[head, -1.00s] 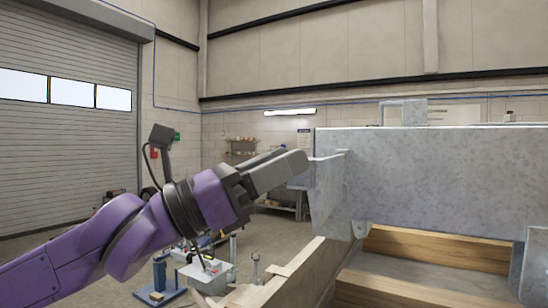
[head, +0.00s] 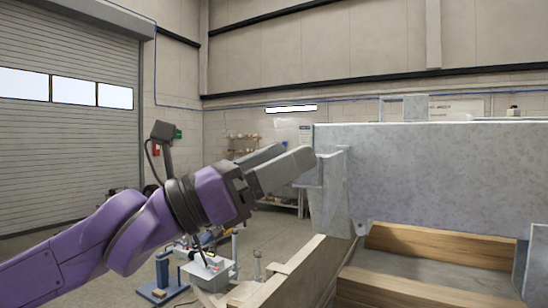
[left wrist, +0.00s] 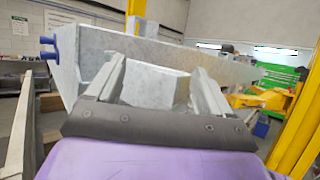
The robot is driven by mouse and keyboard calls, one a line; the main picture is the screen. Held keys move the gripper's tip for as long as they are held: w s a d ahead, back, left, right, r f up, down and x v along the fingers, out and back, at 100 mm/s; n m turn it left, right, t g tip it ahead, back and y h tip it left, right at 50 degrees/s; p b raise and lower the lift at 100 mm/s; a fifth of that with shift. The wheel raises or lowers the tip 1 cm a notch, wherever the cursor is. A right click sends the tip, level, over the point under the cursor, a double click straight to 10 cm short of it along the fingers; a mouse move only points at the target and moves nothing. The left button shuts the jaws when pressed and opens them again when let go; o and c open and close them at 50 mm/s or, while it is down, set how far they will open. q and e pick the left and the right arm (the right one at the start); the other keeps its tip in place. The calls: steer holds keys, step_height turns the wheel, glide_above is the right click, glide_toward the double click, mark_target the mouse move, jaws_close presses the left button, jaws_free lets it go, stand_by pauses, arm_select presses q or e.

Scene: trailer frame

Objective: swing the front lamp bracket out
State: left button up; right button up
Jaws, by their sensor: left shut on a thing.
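The front lamp bracket (head: 334,203) is a grey galvanized piece with a small flange at its top, at the left end of a wide grey metal beam (head: 440,168). My left gripper (head: 304,160) reaches it from the left in the head view, with its fingers at the flange. In the left wrist view, a grey plate of the bracket (left wrist: 155,86) stands between the two fingers of my left gripper (left wrist: 160,75). The gripper is shut on the bracket. The exact finger contact is partly hidden in the head view. My right gripper is not in view.
Wooden boards (head: 440,243) lie below the beam. A wooden-edged side (head: 290,272) runs below the bracket. A small blue-based stand (head: 160,280) and a grey box (head: 208,270) are on the floor at lower middle.

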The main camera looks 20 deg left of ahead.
arm_select(q)
steer(key=shift+w+d+f, duration=0.1)
steer(key=shift+w+f, duration=0.2)
steer(key=shift+w, duration=0.05)
steer(key=p+v, duration=0.6)
steer(key=v, duration=0.4)
steer(key=shift+s, duration=0.4)
steer(key=shift+s+r, duration=0.15)
steer(key=shift+s, duration=0.05)
steer(key=shift+w, duration=0.15)
